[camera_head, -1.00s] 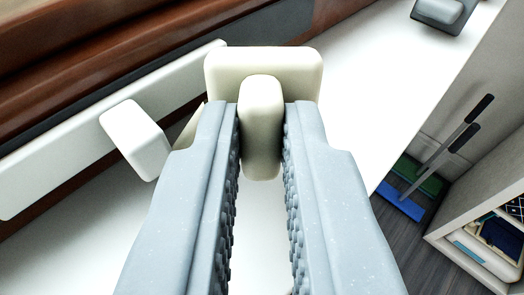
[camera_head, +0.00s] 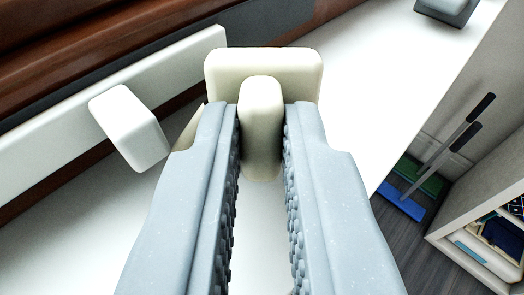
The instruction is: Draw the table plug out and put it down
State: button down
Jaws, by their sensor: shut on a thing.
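The cream plug (camera_head: 262,68) is at the upper middle of the view, with a broad rounded plate and a narrower grip. My gripper (camera_head: 262,135) is shut on the narrow grip of the plug, one ridged grey finger on each side. A long white socket strip (camera_head: 60,145) runs along the left, behind the plug. A second white plug-like block (camera_head: 129,127) sticks out from the strip, to the left of my gripper. The plug's far face is hidden, so I cannot tell whether it touches the strip.
A white table top (camera_head: 370,80) stretches to the right with free room. A grey device (camera_head: 447,11) sits at its far right end. Below the edge are blue and green brush-like tools (camera_head: 402,202) and a shelf unit (camera_head: 480,240). A brown wooden panel (camera_head: 120,40) runs along the back.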

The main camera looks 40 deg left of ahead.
jog(key=c, duration=1.4)
grip_release()
jog(key=shift+o, duration=0.2)
jog(key=shift+s+d, duration=0.1)
jog(key=v, duration=1.3)
jog(key=shift+s+d, duration=0.15)
jog(key=shift+d, duration=0.05)
